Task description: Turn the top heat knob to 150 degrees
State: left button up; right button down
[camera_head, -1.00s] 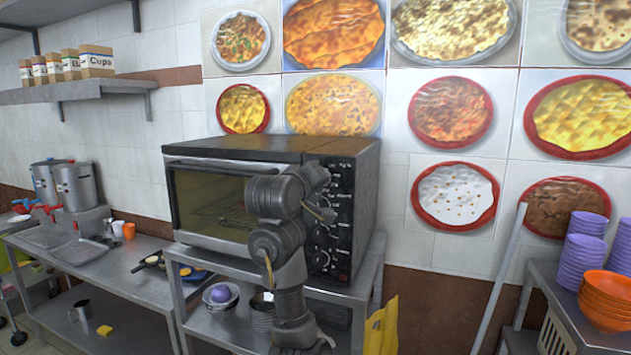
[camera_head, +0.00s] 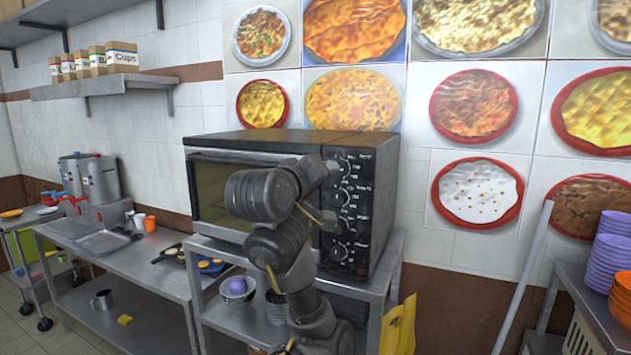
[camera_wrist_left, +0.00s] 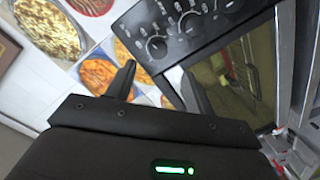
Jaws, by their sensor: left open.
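The toaster oven (camera_head: 290,150) stands on a metal stand, with a black panel of several knobs on its right side. The top heat knob (camera_head: 343,167) is the highest on the panel in the head view. In the left wrist view I take it to be the large round knob (camera_wrist_left: 157,47) nearest the fingers. My left gripper (camera_wrist_left: 158,90) is open, and its two fingers point toward the panel with nothing between them. The knob shows just beyond the fingertips, apart from them as far as I can tell. My right gripper is not in view.
The oven door (camera_wrist_left: 225,75) lies beside the fingers in the wrist view. Pictures of food cover the wall behind. A steel counter (camera_head: 150,255) with pots stands at the left, and stacked bowls (camera_head: 612,265) at the right. A yellow object (camera_head: 398,325) is beside the stand.

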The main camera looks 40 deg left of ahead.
pick_arm(q)
jog(key=shift+p+v, duration=0.5)
jog(key=shift+v, duration=0.4)
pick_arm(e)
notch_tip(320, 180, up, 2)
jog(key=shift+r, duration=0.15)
pick_arm(q)
jog(key=shift+a+r, duration=0.1)
